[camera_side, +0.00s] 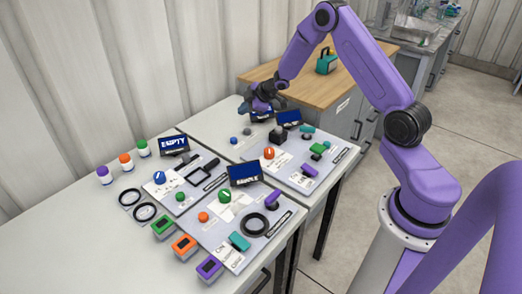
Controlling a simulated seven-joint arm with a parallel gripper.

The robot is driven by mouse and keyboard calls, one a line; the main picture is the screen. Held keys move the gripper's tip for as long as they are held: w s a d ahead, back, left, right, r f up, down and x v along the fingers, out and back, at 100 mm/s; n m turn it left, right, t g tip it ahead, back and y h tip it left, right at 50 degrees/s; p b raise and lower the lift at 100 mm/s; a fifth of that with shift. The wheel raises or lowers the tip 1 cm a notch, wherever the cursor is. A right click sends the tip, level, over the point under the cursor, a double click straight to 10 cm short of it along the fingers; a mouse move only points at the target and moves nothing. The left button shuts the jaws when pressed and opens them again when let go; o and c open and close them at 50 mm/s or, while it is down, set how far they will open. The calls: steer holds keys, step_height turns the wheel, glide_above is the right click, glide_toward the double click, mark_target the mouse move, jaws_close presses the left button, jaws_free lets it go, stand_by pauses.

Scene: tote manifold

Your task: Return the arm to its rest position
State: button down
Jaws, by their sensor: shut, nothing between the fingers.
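My gripper (259,105) is at the back of the white table, at the end of my purple arm. It is shut and small in this view, with nothing visible held in it. It hangs close to a dark-framed display (288,117) and partly hides another blue screen behind it. I cannot tell whether it touches anything. My arm arches from the right side over the wooden-topped bench to the table.
Panels with knobs and valves cover the white table (75,210). An "EMPTY" display (174,144) and a second lettered display (245,174) stand up. Capped bottles (125,161) stand left; small coloured boxes (184,245) line the front. A teal case (326,63) sits on the wooden-topped bench (300,88).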

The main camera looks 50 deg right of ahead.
steer(key=s+a+r+g, duration=0.1)
steer(key=s+a+r, duration=0.15)
steer(key=a, duration=0.25)
steer(key=s+a+r, duration=0.2)
steer(key=a+r, duration=0.2)
steer(key=a, duration=0.2)
steer(key=s+a+r+g, duration=0.1)
steer(key=s+a+r, duration=0.2)
steer(key=s+a, duration=0.3)
steer(key=s+a+r+g, duration=0.1)
steer(key=s+a+r, duration=0.15)
steer(key=s, duration=0.55)
steer(key=s+r+g, duration=0.1)
steer(key=s+g, duration=0.1)
steer(key=s, duration=1.1)
steer(key=s+r+n+g+h, duration=0.1)
steer(key=s+g, duration=0.2)
steer(key=s, duration=1.1)
steer(key=shift+s+r, duration=0.2)
steer(key=shift+r, duration=0.05)
